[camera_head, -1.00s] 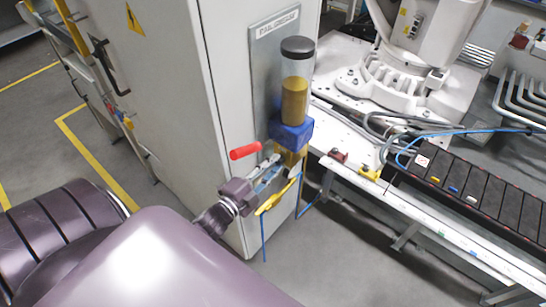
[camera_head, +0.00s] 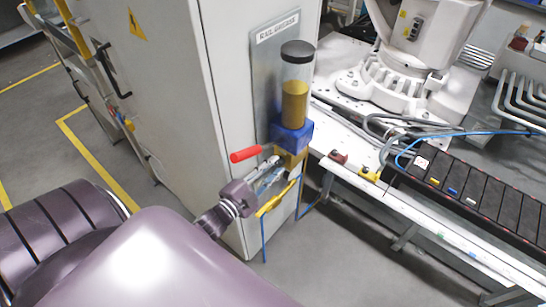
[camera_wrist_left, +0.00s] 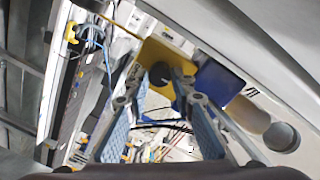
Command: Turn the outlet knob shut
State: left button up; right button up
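The rail greaser is a clear cylinder of amber grease (camera_head: 294,103) with a dark cap, above a blue block (camera_head: 292,136) on the grey cabinet. A yellow-brown bracket (camera_head: 292,158) sits under the block. A red-handled lever (camera_head: 245,154) points left from it. In the left wrist view a dark round knob (camera_wrist_left: 160,72) shows on the yellow bracket (camera_wrist_left: 172,55), between and beyond my fingertips. My left gripper (camera_head: 275,172) is beside the bracket, below the lever; its blue-padded fingers (camera_wrist_left: 158,88) are apart on either side of the knob. I cannot tell whether they touch it. My right gripper is not in view.
The cabinet wall (camera_head: 180,110) is close on the left. A white bench (camera_head: 400,205) with a black rail is to the right. The floor in front is clear.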

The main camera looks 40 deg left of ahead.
pick_arm(q)
jog(key=o, duration=0.3)
jog(key=shift+o, duration=0.2)
jog(key=s+a, duration=0.1)
jog(key=s, duration=1.1)
jog(key=shift+r, duration=0.3)
jog(key=shift+f, duration=0.1)
